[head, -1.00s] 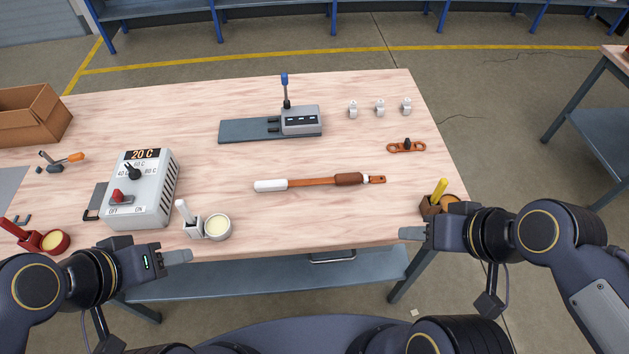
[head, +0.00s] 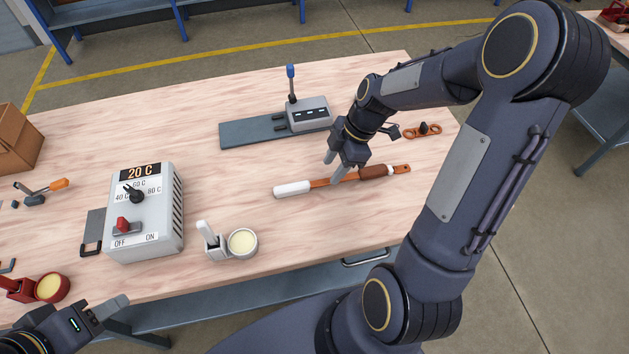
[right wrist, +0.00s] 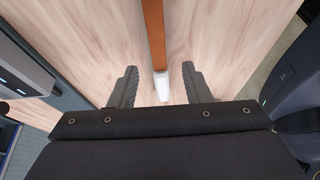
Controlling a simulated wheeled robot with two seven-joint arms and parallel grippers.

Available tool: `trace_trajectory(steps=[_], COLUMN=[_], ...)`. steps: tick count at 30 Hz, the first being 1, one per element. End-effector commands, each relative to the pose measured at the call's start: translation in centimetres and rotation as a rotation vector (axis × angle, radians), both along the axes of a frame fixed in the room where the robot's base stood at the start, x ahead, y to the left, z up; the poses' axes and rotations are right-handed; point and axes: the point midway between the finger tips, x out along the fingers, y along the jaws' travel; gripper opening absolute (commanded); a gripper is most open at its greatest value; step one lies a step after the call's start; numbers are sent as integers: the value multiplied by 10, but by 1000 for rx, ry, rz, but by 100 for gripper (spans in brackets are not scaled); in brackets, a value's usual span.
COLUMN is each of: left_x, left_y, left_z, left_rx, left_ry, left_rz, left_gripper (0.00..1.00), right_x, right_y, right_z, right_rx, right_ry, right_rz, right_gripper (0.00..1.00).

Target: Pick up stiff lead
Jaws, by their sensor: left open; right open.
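The stiff lead (head: 346,180) lies flat on the table, slightly slanted. It has a white left end, an orange-brown strip and a dark brown sleeve toward its right end. My right gripper (head: 331,160) is open, fingers pointing down, over the orange strip near the white end. In the right wrist view the strip (right wrist: 153,35) and the white end (right wrist: 161,86) show between the open fingers (right wrist: 158,84). I cannot tell how high the fingers are above it. My left gripper (head: 116,306) is open and empty at the table's front left edge.
A grey heater box (head: 145,215) reading 20 C stands at left. A white holder with a round cup (head: 242,243) is near the front edge. A grey lever press (head: 308,113) stands behind the lead. An orange link (head: 422,131) lies at right. Clear wood surrounds the lead.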

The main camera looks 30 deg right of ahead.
Motion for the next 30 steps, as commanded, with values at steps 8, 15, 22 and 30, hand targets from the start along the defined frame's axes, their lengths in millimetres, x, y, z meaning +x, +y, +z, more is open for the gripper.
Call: trace_trajectory(steps=[8, 15, 22, 30], left_x=[0, 0, 0, 0], left_y=[0, 0, 0, 0], left_z=[14, 15, 15, 15], left_rx=[0, 0, 0, 0], left_ry=[0, 0, 0, 0], left_rz=[0, 0, 0, 0], left_gripper=[47, 47, 47, 47], right_x=[5, 7, 7, 7], right_y=[18, 23, 23, 22], right_z=[-34, -48, -48, -48], right_rx=[1, -1, -1, 0], right_ry=[5, 0, 0, 0], right_rz=[1, -1, -1, -2], right_gripper=[44, 44, 32, 0])
